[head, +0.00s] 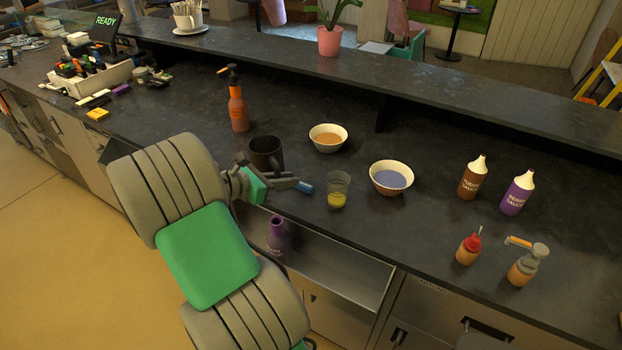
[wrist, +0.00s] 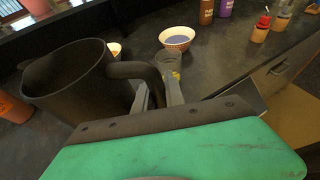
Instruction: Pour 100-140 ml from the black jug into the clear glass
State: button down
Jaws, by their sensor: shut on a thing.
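The black jug (head: 266,152) looks about upright, just beyond my gripper. In the wrist view, the jug (wrist: 75,85) fills the left side, and its inside is dark, so I cannot see its liquid level. My gripper (wrist: 158,95) is shut on the jug's handle. In the head view, my gripper (head: 272,183) is partly hidden by my arm. I cannot tell whether the jug's base touches the counter. The clear glass (head: 338,188) stands upright to the right of the jug, with yellow liquid in its lower part. It also shows in the wrist view (wrist: 168,63), partly behind a finger.
A bowl with orange contents (head: 328,138) and one with blue contents (head: 391,178) stand near the glass. An orange pump bottle (head: 238,108) is behind the jug. Several sauce bottles (head: 473,177) stand at right.

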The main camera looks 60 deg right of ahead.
jog(key=s+d+f+m+t+y+b, duration=0.1)
jog(key=s+f+m+t+y+b, duration=0.3)
jog(key=s+t+y+b, duration=0.1)
jog(key=s+t+y, duration=0.1)
jog(key=s+y, duration=0.1)
jog(key=y, duration=0.1)
jog(key=shift+s+d+y, duration=0.15)
jog(key=shift+d+y, duration=0.25)
dwell(0.4)
jog(key=shift+f, duration=0.15)
dwell(0.4)
